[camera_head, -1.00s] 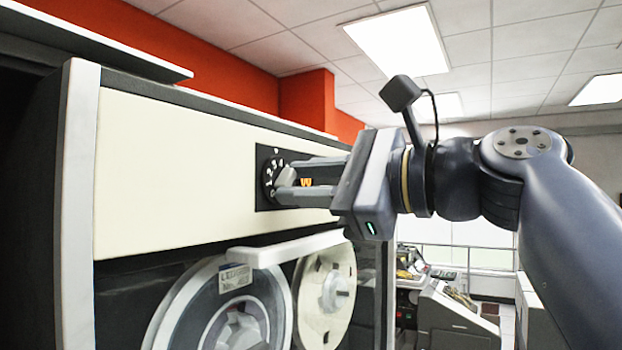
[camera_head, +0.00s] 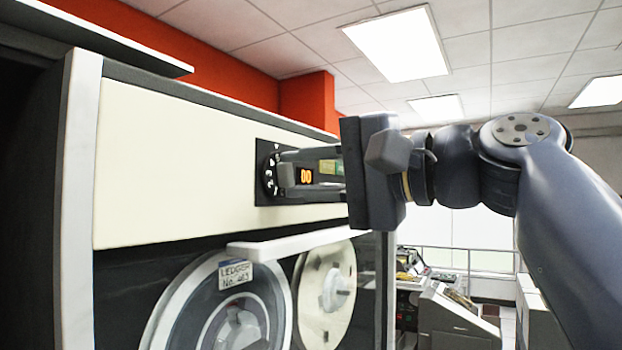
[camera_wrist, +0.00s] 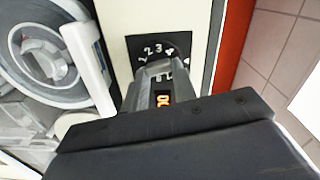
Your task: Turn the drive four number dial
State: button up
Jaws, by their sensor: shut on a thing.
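The number dial (camera_head: 271,174) is a dark round dial with white numbers on a black panel high on the cream tape cabinet. It also shows in the wrist view (camera_wrist: 160,49), where 1, 2, 3 and 4 can be read. My gripper (camera_head: 288,176) is shut on the dial's knob, with its fingers at the panel and the wrist rolled. The fingers hide most of the knob; in the wrist view my gripper (camera_wrist: 155,70) also covers the lower part of the dial. An orange lit display (camera_head: 306,176) beside the dial shows between the fingers.
A white handle bar (camera_head: 290,244) juts out below the panel, close under my gripper. Two tape reels stand below it, one labelled LEDGER (camera_head: 236,274). Consoles (camera_head: 455,310) stand farther back right. The room right of the cabinet front is open.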

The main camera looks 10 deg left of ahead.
jog(key=n+b, duration=0.2)
jog(key=n, duration=0.9)
jog(key=shift+s+b, duration=0.1)
jog(key=shift+b, duration=0.25)
jog(key=shift+n, duration=0.5)
jog(key=o, duration=1)
jog(key=shift+r, duration=0.1)
jog(key=shift+b+v, duration=0.9)
jog(key=shift+v, duration=4.5)
